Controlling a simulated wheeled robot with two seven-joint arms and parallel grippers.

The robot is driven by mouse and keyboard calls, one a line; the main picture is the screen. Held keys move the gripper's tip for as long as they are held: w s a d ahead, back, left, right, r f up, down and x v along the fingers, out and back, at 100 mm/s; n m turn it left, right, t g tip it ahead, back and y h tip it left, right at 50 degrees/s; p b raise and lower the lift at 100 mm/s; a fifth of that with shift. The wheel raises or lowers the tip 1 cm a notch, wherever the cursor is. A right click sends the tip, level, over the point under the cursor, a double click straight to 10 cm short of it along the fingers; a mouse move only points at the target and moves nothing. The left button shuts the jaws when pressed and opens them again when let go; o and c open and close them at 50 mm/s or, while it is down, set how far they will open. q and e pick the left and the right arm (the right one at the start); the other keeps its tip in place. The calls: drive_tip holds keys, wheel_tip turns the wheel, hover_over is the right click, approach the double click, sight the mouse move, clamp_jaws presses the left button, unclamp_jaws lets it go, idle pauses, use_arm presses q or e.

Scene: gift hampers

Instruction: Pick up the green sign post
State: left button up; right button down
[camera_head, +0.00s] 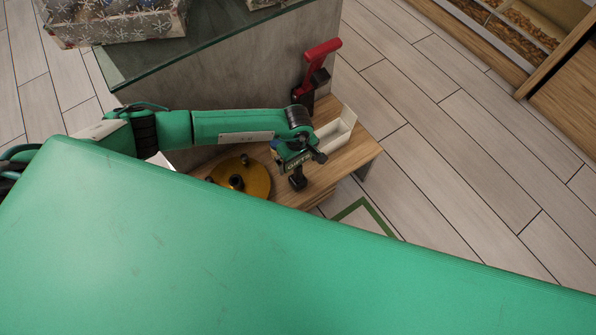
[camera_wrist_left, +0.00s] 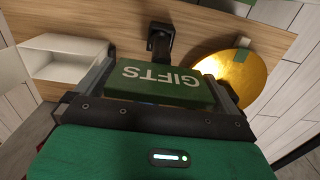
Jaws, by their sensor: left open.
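The green sign post lettered "GIFTS" (camera_wrist_left: 160,82) lies across the space between the fingers of my left gripper (camera_wrist_left: 158,92) in the left wrist view. The gripper is open, with one finger at each end of the sign; whether they touch it I cannot tell. The sign's black stand (camera_wrist_left: 160,40) shows beyond it on the wooden surface. In the head view my left gripper (camera_head: 297,160) is over the wooden shelf and largely hides the sign, with the black stand (camera_head: 298,183) showing below. My right gripper is not in view.
A gold round disc (camera_head: 243,178) lies left of the stand on the wooden shelf (camera_head: 350,160). A white open box (camera_head: 335,133) is to the right. A red-handled tool (camera_head: 317,68) stands behind. My green body covers the foreground; tiled floor lies at right.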

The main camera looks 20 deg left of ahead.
use_arm(q)
drive_tip(key=shift+f, duration=0.45)
drive_tip(key=shift+c, duration=0.2)
drive_tip(key=c, duration=1)
drive_tip(key=shift+r, duration=0.1)
